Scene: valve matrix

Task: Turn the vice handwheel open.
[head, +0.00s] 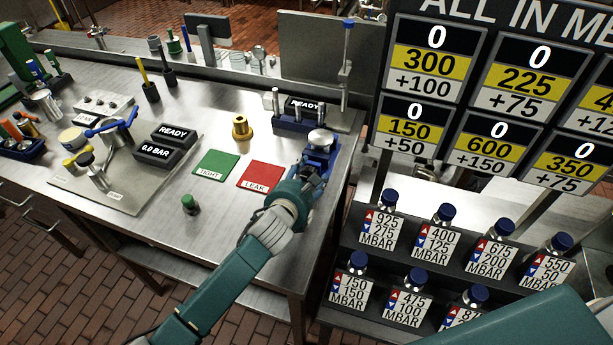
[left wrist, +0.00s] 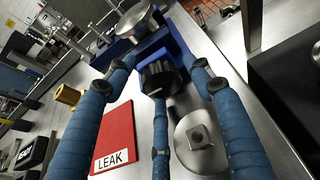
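The blue vice (head: 318,158) stands near the right edge of the steel table, with a round metal part (head: 320,138) on top. The left wrist view shows its blue body (left wrist: 128,47) and a dark ribbed round knob, seemingly the handwheel (left wrist: 160,78), facing me. My left gripper (head: 308,178) is at the vice's near side. In the left wrist view its blue fingers (left wrist: 162,70) are spread, two tips on either side of the handwheel and one below. Contact is not clear. In the head view the handwheel is hidden by the gripper. My right gripper is out of view.
A red LEAK mat (head: 261,177) and green TIGHT mat (head: 216,164) lie left of the vice, with a brass fitting (head: 241,128) behind. A round metal disc (left wrist: 198,140) shows beneath the fingers. A bottle rack (head: 440,265) stands right of the table.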

